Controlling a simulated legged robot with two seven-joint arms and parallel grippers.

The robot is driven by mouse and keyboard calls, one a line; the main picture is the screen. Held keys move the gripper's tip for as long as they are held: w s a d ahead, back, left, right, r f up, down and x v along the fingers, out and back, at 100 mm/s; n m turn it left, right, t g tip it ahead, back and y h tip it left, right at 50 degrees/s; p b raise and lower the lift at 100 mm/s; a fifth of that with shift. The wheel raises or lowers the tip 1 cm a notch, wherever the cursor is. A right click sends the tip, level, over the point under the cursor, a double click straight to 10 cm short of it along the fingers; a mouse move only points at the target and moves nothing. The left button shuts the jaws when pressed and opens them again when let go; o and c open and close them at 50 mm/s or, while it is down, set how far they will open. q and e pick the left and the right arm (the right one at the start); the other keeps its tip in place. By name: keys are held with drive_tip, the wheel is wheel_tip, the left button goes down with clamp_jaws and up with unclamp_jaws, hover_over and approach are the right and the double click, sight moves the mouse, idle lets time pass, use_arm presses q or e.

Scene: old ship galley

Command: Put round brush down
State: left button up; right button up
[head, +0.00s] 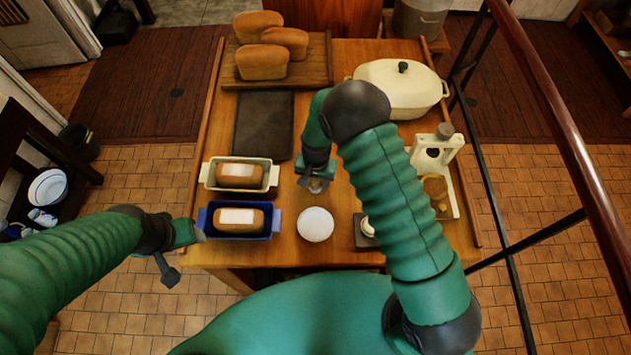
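My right gripper (315,184) points down over the middle of the wooden table, beyond a round white dish (315,224). A small pale brown piece, which looks like the round brush (316,187), shows between its fingertips. The gripper hides most of it, and I cannot tell whether it touches the tabletop. My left gripper (184,255) is off the table's near left corner, beside a blue loaf tin (203,222). It seems to hold nothing, and its finger opening is unclear.
A cream loaf tin (208,174) stands behind the blue one. A dark slab (264,125), a board with loaves (318,66) and a cream pot (398,88) lie farther back. At right are a small dark stand (360,240) and a cream rack (451,190), partly behind my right arm.

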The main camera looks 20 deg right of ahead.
drive_tip(key=shift+o, duration=1)
drive_tip(key=shift+w, duration=0.1)
drive_tip(key=shift+d, duration=0.1)
drive_tip(key=shift+d, duration=0.1)
